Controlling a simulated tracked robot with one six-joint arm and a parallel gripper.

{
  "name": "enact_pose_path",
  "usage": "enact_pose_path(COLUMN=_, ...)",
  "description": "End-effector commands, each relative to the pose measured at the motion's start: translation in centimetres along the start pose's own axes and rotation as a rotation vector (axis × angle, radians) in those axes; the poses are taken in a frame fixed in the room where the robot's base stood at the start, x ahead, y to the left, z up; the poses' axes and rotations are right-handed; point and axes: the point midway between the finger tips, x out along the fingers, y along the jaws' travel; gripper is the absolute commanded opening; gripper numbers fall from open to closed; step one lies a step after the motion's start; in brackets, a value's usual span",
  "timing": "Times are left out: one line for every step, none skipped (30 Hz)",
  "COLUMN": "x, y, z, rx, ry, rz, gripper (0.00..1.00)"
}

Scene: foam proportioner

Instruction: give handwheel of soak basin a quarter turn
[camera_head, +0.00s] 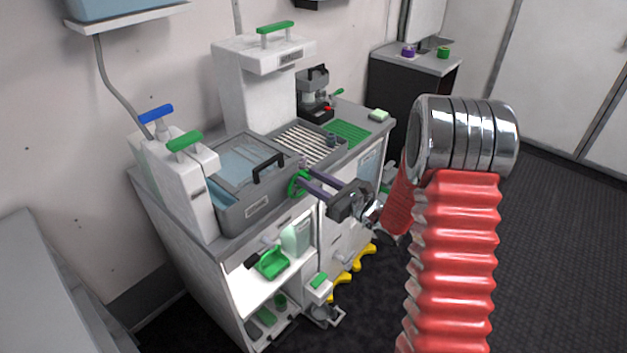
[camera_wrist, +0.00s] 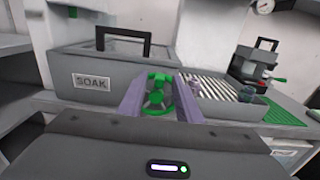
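The soak basin (camera_head: 258,208) is a grey box with a clear lid and a black handle, set in the counter. Its SOAK label (camera_wrist: 91,82) shows in the wrist view. The green handwheel (camera_head: 298,184) is on the basin's front near its right end; it also shows in the wrist view (camera_wrist: 155,98). My gripper (camera_head: 309,176) is at the handwheel, its two purple fingers reaching toward it. In the wrist view my gripper (camera_wrist: 158,84) has its fingers spread, one on each side of the wheel, with gaps visible. Contact with the wheel cannot be made out.
A slatted rack (camera_head: 305,145) and a green mat (camera_head: 347,132) lie right of the basin. White units with blue and green levers (camera_head: 185,142) stand at its left. An open shelf below holds a green scoop (camera_head: 272,263). Dark floor (camera_head: 550,240) is clear at right.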

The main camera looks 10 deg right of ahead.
Motion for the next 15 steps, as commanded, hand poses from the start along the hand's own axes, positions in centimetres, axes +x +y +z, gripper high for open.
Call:
enact_pose_path(x=-0.01, y=-0.01, z=0.0, rx=0.0, ry=0.0, rz=0.0, gripper=0.31)
enact_pose_path(x=-0.01, y=0.0, z=0.0, rx=0.0, ry=0.0, rz=0.0, gripper=0.31)
enact_pose_path(x=-0.02, y=-0.01, z=0.0, rx=0.0, ry=0.0, rz=0.0, gripper=0.31)
enact_pose_path(x=-0.02, y=-0.01, z=0.0, rx=0.0, ry=0.0, rz=0.0, gripper=0.31)
enact_pose_path(x=-0.02, y=-0.01, z=0.01, rx=0.0, ry=0.0, rz=0.0, gripper=0.29)
enact_pose_path(x=-0.02, y=-0.01, z=0.01, rx=0.0, ry=0.0, rz=0.0, gripper=0.26)
enact_pose_path(x=-0.03, y=-0.01, z=0.01, rx=0.0, ry=0.0, rz=0.0, gripper=0.24)
enact_pose_path(x=-0.03, y=-0.01, z=0.01, rx=0.0, ry=0.0, rz=0.0, gripper=0.22)
enact_pose_path(x=-0.03, y=-0.01, z=0.01, rx=0.0, ry=0.0, rz=0.0, gripper=0.19)
enact_pose_path(x=-0.03, y=-0.01, z=0.01, rx=0.0, ry=0.0, rz=0.0, gripper=0.17)
enact_pose_path(x=-0.03, y=-0.01, z=0.01, rx=0.0, ry=0.0, rz=0.0, gripper=0.15)
enact_pose_path(x=-0.04, y=-0.01, z=0.01, rx=0.0, ry=0.0, rz=0.0, gripper=0.12)
enact_pose_path(x=-0.04, y=-0.01, z=0.01, rx=0.0, ry=0.0, rz=0.0, gripper=0.1)
enact_pose_path(x=-0.04, y=-0.01, z=0.02, rx=0.0, ry=0.0, rz=0.0, gripper=0.08)
enact_pose_path(x=-0.04, y=-0.02, z=0.01, rx=0.0, ry=0.0, rz=0.0, gripper=0.05)
